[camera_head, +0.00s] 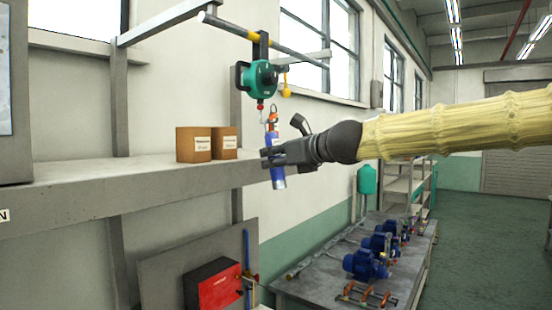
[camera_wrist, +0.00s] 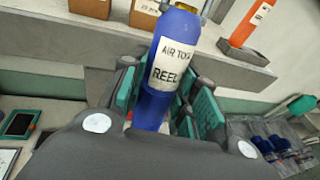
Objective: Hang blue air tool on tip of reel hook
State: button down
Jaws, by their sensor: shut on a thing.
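The blue air tool (camera_head: 277,176) is upright in my gripper (camera_head: 272,158), which is shut around its body. Its orange upper end with a small ring (camera_head: 273,115) rises above the fingers. In the wrist view the blue tool (camera_wrist: 170,60) sits between the green-padded fingers, its white label reading "AIR TOOL" and "REEL". The teal reel (camera_head: 262,78) hangs from an overhead bar. A red piece (camera_head: 260,105) and the thin hook hang below it, just left of the tool's ring. The hook tip is too small to make out, and I cannot tell whether it touches the ring.
Cardboard boxes (camera_head: 194,145) stand on the grey shelf (camera_head: 120,185) left of my gripper. An orange labelled object (camera_wrist: 250,22) shows at upper right in the wrist view. Blue pumps (camera_head: 366,264) sit on the low bench below. A yellow piece (camera_head: 285,88) hangs beside the reel.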

jog(key=c, duration=1)
grip_release()
jog(key=shift+s+d, duration=0.1)
